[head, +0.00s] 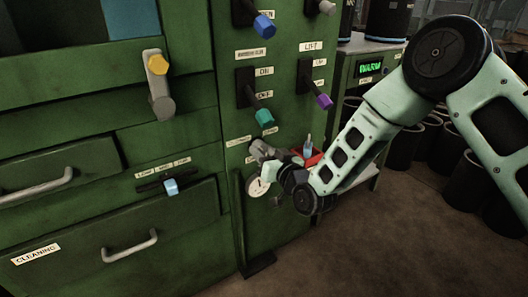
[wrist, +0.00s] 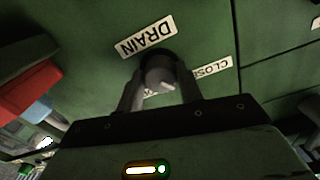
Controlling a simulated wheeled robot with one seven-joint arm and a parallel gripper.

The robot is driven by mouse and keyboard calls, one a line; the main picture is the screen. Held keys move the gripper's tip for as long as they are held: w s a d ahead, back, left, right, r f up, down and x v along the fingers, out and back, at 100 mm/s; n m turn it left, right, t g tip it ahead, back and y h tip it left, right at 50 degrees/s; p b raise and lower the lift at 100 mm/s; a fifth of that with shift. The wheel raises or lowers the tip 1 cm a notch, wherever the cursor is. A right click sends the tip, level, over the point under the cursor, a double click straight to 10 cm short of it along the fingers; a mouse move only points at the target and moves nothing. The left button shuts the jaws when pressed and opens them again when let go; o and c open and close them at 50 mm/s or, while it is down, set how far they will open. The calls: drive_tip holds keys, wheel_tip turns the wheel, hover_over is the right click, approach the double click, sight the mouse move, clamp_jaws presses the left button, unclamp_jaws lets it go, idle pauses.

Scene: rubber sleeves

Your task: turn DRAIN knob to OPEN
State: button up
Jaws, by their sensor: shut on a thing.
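The DRAIN knob (wrist: 158,70) is a dark grey round knob on the green panel. In the wrist view it sits between the two grey fingers of my gripper (wrist: 160,86), which are shut on it. The DRAIN label (wrist: 146,36) is above it and the CLOSED label (wrist: 212,70) is to its right, partly covered by a finger. Another label below the knob is mostly hidden, so I cannot read it. A pale mark on the knob's face points to the lower right. In the head view my gripper (head: 268,160) reaches the panel's lower right part.
A white round dial (head: 258,187) is just below my gripper. A red object (head: 312,157) is close on the right. A yellow-tipped lever (head: 159,85) is at left. Dark bins stand behind my arm.

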drive_tip(key=m+p, duration=0.1)
drive_tip(key=m, duration=0.3)
drive_tip(key=shift+m, duration=0.3)
drive_tip(key=m, duration=0.3)
drive_tip(key=shift+m+p, duration=0.3)
drive_tip(key=shift+p, duration=0.05)
drive_tip(key=m, duration=0.3)
drive_tip(key=shift+m+p, duration=0.3)
drive_tip(key=shift+m, duration=1.8)
drive_tip(key=o, duration=1)
drive_tip(key=shift+r+p, duration=0.1)
drive_tip(key=shift+p, duration=0.2)
drive_tip(key=p+v, duration=0.3)
drive_tip(key=v, duration=1.4)
drive_tip(key=shift+s+d+p, duration=0.15)
drive_tip(key=shift+s+p, duration=0.05)
drive_tip(key=shift+p, duration=0.1)
